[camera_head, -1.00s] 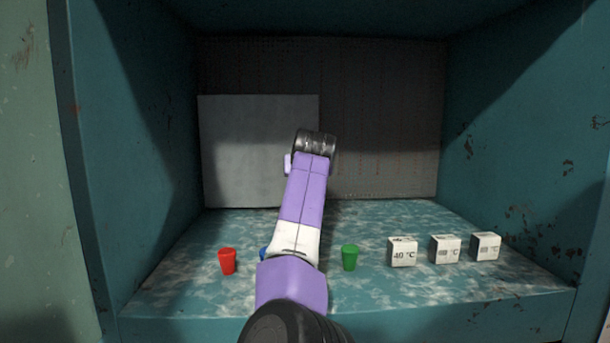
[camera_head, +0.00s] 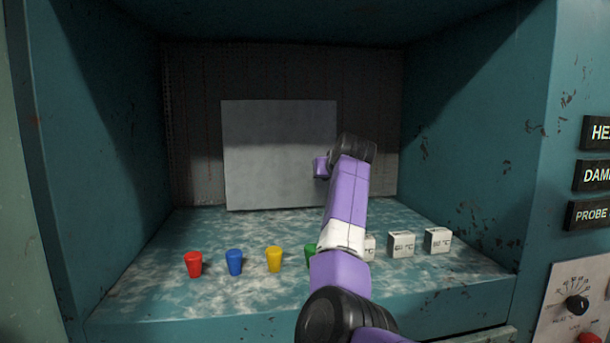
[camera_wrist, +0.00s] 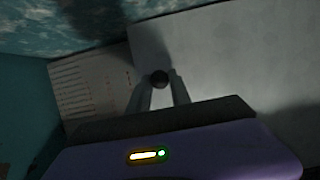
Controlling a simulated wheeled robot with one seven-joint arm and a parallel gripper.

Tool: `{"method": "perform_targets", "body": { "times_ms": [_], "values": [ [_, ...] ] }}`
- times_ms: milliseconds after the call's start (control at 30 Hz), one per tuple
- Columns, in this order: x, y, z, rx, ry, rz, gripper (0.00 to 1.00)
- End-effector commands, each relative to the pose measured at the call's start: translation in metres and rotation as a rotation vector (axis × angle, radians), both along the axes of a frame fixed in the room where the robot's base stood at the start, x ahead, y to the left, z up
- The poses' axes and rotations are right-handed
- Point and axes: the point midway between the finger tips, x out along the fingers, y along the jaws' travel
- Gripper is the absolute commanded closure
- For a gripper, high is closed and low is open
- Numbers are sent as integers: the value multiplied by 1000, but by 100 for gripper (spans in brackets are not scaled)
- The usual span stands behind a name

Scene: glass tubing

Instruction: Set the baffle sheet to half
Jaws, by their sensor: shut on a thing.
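The baffle sheet is a plain grey panel (camera_head: 270,150) standing against the back wall of the teal chamber. Bare back wall shows on both sides of it, in strips of roughly similar width. In the wrist view, the sheet (camera_wrist: 235,55) fills the right side. My gripper (camera_wrist: 160,88) is shut on a small dark round knob (camera_wrist: 159,78) near the sheet's edge. In the head view, my arm reaches to the sheet's right edge, and my wrist hides the fingers and the knob.
On the chamber floor stand a red cup (camera_head: 194,264), a blue cup (camera_head: 235,262), a yellow cup (camera_head: 274,259) and a partly hidden green cup (camera_head: 310,254). White temperature blocks (camera_head: 437,240) stand to the right. A dial panel (camera_head: 577,305) and labels (camera_head: 590,175) are outside, right.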

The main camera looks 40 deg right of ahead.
Motion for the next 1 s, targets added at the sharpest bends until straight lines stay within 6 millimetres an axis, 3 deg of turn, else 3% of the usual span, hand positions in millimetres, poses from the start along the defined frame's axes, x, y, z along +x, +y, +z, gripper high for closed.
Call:
{"method": "perform_targets", "body": {
  "times_ms": [200,633,667,733,1000],
  "values": [
    [-13,-23,-1,0,3,-1,100],
    [-14,-26,-2,1,3,-1,100],
    [-14,-26,-2,1,3,-1,69],
    [-14,-26,-1,1,3,-1,55],
    [-14,-26,-1,0,1,0,54]
  ]
}}
